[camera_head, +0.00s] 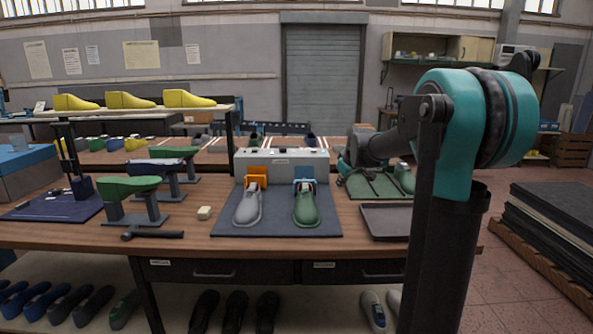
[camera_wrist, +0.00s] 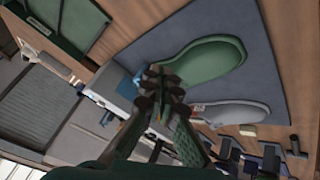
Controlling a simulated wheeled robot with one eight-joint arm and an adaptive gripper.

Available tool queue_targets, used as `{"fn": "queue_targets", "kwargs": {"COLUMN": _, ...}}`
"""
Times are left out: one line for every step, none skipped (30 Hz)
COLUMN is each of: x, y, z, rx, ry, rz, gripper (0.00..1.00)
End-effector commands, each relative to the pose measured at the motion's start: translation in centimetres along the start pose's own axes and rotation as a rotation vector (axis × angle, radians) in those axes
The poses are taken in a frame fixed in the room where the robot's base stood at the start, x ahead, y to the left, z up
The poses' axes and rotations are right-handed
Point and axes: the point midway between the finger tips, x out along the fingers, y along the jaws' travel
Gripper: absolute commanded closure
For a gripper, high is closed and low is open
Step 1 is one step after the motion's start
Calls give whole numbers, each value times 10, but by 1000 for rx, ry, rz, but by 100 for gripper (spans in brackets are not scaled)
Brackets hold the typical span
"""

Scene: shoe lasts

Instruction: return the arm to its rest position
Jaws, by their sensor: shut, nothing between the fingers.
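My gripper (camera_wrist: 160,82) is shut and empty in the wrist view, its fingertips together in front of the blue holder (camera_wrist: 137,77) and close to the narrow end of a green shoe last (camera_wrist: 212,60). I cannot tell whether they touch it. In the head view, my arm (camera_head: 380,146) reaches over the bench from the right, and the fingers are hard to make out. The green last (camera_head: 306,206) and a grey last (camera_head: 247,206) lie side by side on a dark blue-grey mat (camera_head: 277,227).
A pale box (camera_head: 283,158) with an orange holder (camera_head: 256,173) stands behind the lasts. A dark tray (camera_head: 385,223) and a green mat (camera_head: 373,186) lie at right. A hammer (camera_head: 150,234), a pale block (camera_head: 204,213) and green-topped stands (camera_head: 131,189) are at left.

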Motion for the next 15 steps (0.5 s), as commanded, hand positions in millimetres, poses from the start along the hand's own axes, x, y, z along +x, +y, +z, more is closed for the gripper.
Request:
{"fn": "queue_targets", "kwargs": {"x": -7, "y": -18, "z": 26, "rx": 41, "ry": -19, "rz": -5, "gripper": 100}}
{"fn": "queue_targets", "kwargs": {"x": -10, "y": -29, "z": 42, "rx": 72, "ry": -33, "rz": -10, "gripper": 100}}
{"fn": "queue_targets", "kwargs": {"x": -15, "y": -44, "z": 65, "rx": 114, "ry": -52, "rz": -14, "gripper": 100}}
{"fn": "queue_targets", "kwargs": {"x": -19, "y": -56, "z": 83, "rx": 147, "ry": -67, "rz": -17, "gripper": 100}}
{"fn": "queue_targets", "kwargs": {"x": -22, "y": -68, "z": 100, "rx": 179, "ry": -81, "rz": -19, "gripper": 100}}
{"fn": "queue_targets", "kwargs": {"x": -27, "y": -83, "z": 123, "rx": 221, "ry": -101, "rz": -21, "gripper": 100}}
{"fn": "queue_targets", "kwargs": {"x": -30, "y": -94, "z": 140, "rx": 252, "ry": -115, "rz": -22, "gripper": 100}}
{"fn": "queue_targets", "kwargs": {"x": -33, "y": -106, "z": 157, "rx": 282, "ry": -130, "rz": -22, "gripper": 100}}
{"fn": "queue_targets", "kwargs": {"x": -38, "y": -121, "z": 180, "rx": 323, "ry": -149, "rz": -22, "gripper": 100}}
{"fn": "queue_targets", "kwargs": {"x": -41, "y": -133, "z": 197, "rx": 353, "ry": -163, "rz": -21, "gripper": 100}}
{"fn": "queue_targets", "kwargs": {"x": -44, "y": -144, "z": 215, "rx": 383, "ry": -178, "rz": -20, "gripper": 100}}
{"fn": "queue_targets", "kwargs": {"x": -48, "y": -159, "z": 237, "rx": 422, "ry": -196, "rz": -17, "gripper": 100}}
{"fn": "queue_targets", "kwargs": {"x": -51, "y": -170, "z": 253, "rx": 450, "ry": -210, "rz": -16, "gripper": 100}}
{"fn": "queue_targets", "kwargs": {"x": -53, "y": -180, "z": 268, "rx": 477, "ry": -222, "rz": -13, "gripper": 100}}
{"fn": "queue_targets", "kwargs": {"x": -56, "y": -193, "z": 287, "rx": 509, "ry": -238, "rz": -9, "gripper": 100}}
